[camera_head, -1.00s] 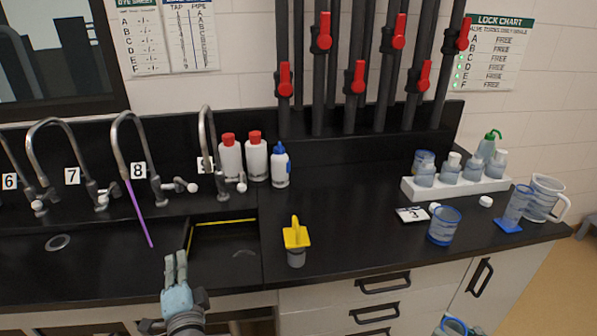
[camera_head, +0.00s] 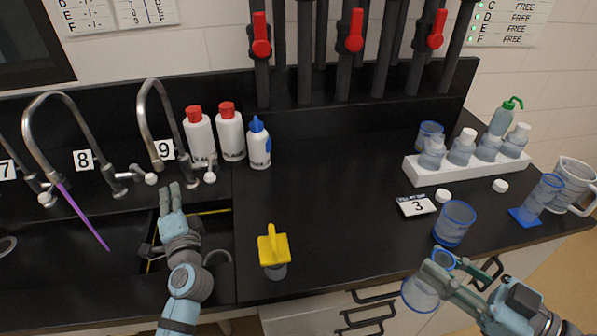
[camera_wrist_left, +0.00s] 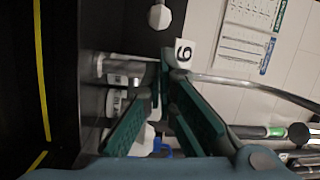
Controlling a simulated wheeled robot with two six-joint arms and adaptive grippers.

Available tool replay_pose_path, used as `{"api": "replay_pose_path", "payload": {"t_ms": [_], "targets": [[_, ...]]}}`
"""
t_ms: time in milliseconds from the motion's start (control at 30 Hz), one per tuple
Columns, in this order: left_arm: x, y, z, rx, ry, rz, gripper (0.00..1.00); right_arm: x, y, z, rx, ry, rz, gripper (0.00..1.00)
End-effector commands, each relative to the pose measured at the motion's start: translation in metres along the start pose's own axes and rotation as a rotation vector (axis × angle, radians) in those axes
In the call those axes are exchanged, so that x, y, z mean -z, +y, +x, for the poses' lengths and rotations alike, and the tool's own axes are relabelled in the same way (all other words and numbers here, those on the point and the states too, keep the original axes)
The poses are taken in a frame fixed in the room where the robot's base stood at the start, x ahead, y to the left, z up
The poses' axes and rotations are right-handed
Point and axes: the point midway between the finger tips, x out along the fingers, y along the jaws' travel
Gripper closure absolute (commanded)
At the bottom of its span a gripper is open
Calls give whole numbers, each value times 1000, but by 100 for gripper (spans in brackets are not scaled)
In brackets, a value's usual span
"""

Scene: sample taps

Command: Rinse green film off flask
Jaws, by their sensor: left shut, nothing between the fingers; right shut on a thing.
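My right gripper (camera_head: 447,280) is shut on a clear flask with a blue rim (camera_head: 420,294), held tilted in front of the counter edge. No green film can be made out on the flask at this size. My left gripper (camera_head: 170,198) is shut and empty, fingers up, over the sink in front of tap 9 (camera_head: 158,125); in the left wrist view its green fingers (camera_wrist_left: 166,112) are close to the number 9 tag (camera_wrist_left: 183,54). Tap 8 (camera_head: 50,130) has a straight purple stream (camera_head: 82,216) slanting down from its spout.
Two red-capped bottles (camera_head: 230,132) and a blue-capped bottle (camera_head: 259,146) stand right of tap 9. A yellow-topped item (camera_head: 273,247) sits at the front edge. A white rack (camera_head: 415,170), beaker (camera_head: 454,222) and pitcher (camera_head: 574,184) stand right. The middle counter is clear.

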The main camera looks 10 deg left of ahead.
Motion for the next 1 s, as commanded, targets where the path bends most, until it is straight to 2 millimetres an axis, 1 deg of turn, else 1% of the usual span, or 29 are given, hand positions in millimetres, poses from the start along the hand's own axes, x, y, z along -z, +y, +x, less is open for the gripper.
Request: {"api": "replay_pose_path", "payload": {"t_ms": [33, 200, 333, 467, 733, 867, 1000], "targets": [[0, -2, 10, 3, -1, 2, 100, 1, 0, 0, 0, 1, 0, 100], [0, -2, 43, 2, -1, 1, 100, 2, 0, 0, 0, 0, -1, 100], [1, 0, 58, 1, 1, 1, 100, 1, 0, -1, -2, -1, -2, 100], [1, 0, 65, 0, 2, 0, 100, 1, 0, -1, -3, -1, 0, 100], [0, 0, 66, -1, 3, 0, 100, 1, -1, 1, -4, 1, -1, 100], [3, 1, 66, -2, 10, -1, 100, 0, 0, -1, -4, -1, 0, 100], [8, 2, 72, -7, 40, -2, 100, -1, 0, -3, -8, -1, 1, 100]]}}
